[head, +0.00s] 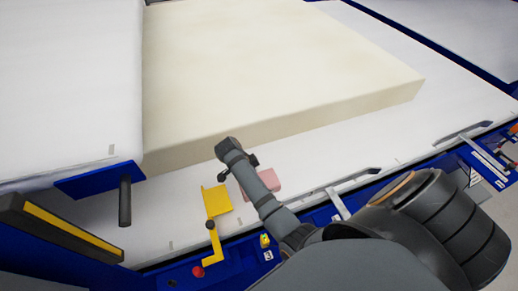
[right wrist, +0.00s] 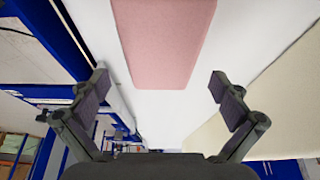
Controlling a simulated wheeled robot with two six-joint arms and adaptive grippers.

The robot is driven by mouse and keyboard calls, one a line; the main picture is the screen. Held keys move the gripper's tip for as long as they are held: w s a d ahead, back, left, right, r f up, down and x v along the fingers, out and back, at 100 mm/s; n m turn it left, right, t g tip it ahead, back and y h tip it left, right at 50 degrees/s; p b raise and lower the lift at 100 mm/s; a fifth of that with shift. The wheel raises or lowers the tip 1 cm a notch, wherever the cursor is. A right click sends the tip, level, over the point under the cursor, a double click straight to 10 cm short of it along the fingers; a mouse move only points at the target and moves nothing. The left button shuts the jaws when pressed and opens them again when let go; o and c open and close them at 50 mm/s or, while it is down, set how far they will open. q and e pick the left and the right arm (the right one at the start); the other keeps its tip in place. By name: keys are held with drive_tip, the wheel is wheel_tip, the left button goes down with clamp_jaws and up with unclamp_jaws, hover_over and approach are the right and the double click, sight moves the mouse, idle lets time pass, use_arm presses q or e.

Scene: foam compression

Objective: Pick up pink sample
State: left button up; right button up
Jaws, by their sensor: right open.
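The pink sample (head: 266,181) is a small pink block on the white surface, partly hidden behind my right arm in the head view. In the right wrist view the pink sample (right wrist: 163,40) lies ahead, between the lines of the two fingers and running out of the top of the picture. My right gripper (right wrist: 160,88) is open and empty, with its fingers apart on either side and the sample beyond the tips. In the head view the right gripper (head: 238,168) is beside the sample, partly hidden by its own wrist. My left gripper is not in view.
A large cream foam block (head: 270,60) lies behind the sample on the white table (head: 350,145). A yellow bracket (head: 217,200) stands left of the sample. A blue front edge with a red button (head: 198,271) runs along the near side. White table is clear to the right.

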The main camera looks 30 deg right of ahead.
drive_tip(key=shift+p+x, duration=0.5)
drive_tip(key=shift+x, duration=0.35)
drive_tip(key=x, duration=0.3)
drive_tip(key=shift+d+f, duration=0.2)
drive_tip(key=shift+d, duration=0.05)
drive_tip(key=shift+f, duration=0.1)
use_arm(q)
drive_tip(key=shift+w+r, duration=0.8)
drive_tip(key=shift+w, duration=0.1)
use_arm(e)
drive_tip(key=c, duration=0.8)
drive_tip(key=shift+o, duration=0.2)
wheel_tip(320, 180, up, 10)
drive_tip(key=shift+f+b, duration=0.1)
drive_tip(key=shift+b, duration=0.3)
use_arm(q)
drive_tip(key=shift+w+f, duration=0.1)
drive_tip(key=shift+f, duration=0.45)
